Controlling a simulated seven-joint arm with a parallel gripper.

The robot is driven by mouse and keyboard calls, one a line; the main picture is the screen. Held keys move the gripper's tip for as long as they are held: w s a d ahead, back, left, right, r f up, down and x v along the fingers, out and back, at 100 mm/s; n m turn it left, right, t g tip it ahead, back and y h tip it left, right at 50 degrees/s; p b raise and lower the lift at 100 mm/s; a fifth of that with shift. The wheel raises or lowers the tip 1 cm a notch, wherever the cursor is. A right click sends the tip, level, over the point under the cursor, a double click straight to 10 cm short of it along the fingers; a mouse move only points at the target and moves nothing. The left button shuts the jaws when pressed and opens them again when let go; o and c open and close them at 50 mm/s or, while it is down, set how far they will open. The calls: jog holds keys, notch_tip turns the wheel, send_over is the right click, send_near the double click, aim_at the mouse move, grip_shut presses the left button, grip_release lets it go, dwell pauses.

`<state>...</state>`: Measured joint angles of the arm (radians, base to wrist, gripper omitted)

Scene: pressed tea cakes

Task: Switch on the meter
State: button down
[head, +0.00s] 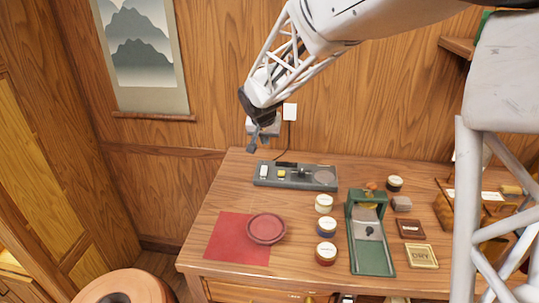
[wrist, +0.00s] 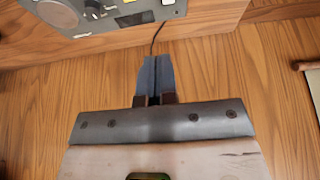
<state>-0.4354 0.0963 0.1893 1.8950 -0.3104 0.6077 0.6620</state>
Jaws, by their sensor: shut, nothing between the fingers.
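The meter (head: 309,185) is a flat grey-green box at the back left of the table. It has a white switch or key (head: 264,171), a yellow button (head: 281,174), a dark raised part and a round grey disc (head: 325,177). In the wrist view the meter (wrist: 118,22) is partly cut off at the top left, with the white part (wrist: 167,2) at the frame edge. My gripper (head: 252,147) is shut and empty, above and a little left of the meter's left end, apart from it. In the wrist view its fingers (wrist: 155,60) are together.
A dark cable (head: 287,140) runs from the wall outlet (head: 290,112) behind the meter. A red dish (head: 266,229) on a red cloth (head: 225,237), several small jars (head: 326,227) and a green tray (head: 373,262) stand nearer the front. The table's left back corner is clear.

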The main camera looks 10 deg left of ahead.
aim_at(264, 168)
jog(key=shift+w+a+f, duration=0.2)
jog(key=shift+a, duration=0.2)
jog(key=shift+w+a+f, duration=0.15)
jog(key=shift+w+a, duration=0.05)
jog(key=shift+a, duration=0.2)
jog(key=shift+f, duration=0.15)
jog(key=shift+x, duration=6.9)
jog(key=shift+s, duration=0.15)
jog(key=shift+f, duration=0.1)
